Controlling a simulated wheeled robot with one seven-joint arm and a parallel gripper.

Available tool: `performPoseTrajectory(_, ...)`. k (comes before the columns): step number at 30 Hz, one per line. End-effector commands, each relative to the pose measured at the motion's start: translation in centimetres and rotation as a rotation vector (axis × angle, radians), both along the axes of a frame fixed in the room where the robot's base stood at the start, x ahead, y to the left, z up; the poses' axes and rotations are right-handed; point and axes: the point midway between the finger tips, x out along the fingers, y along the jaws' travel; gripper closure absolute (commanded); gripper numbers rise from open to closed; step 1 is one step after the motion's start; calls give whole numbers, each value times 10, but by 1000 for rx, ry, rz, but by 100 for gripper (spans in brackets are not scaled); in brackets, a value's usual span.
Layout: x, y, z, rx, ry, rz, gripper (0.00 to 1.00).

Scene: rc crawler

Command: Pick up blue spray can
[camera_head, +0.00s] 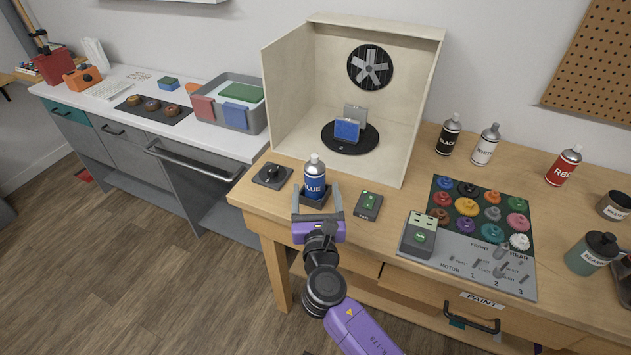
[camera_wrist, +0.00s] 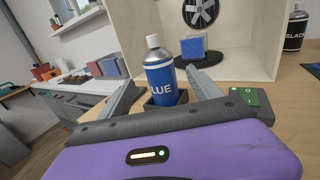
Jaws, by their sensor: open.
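The blue spray can (camera_head: 314,180), with a white-silver top and the letters "LUE" showing, stands upright in a small dark square holder (camera_head: 314,198) at the front of the wooden bench. My gripper (camera_head: 318,204) is open at the bench's front edge. Its two grey fingers point toward the can, one on each side. In the wrist view the can (camera_wrist: 160,75) stands between and beyond the fingers (camera_wrist: 163,88), with gaps visible on both sides. The can's lower part sits hidden inside the holder (camera_wrist: 166,97).
A spray booth (camera_head: 285,95) with a fan and a blue block on a turntable stands behind. A knob box (camera_head: 271,174) is left of the can; a green-button box (camera_head: 368,204) is right. Black (camera_head: 448,136), white (camera_head: 485,147) and red (camera_head: 563,167) cans stand further right.

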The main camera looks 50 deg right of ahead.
Motion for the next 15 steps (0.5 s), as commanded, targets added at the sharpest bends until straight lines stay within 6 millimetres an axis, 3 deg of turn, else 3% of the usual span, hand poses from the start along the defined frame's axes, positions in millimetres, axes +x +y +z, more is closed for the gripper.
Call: performPoseTrajectory(15, 45, -44, 2, 4, -3, -1, 26)
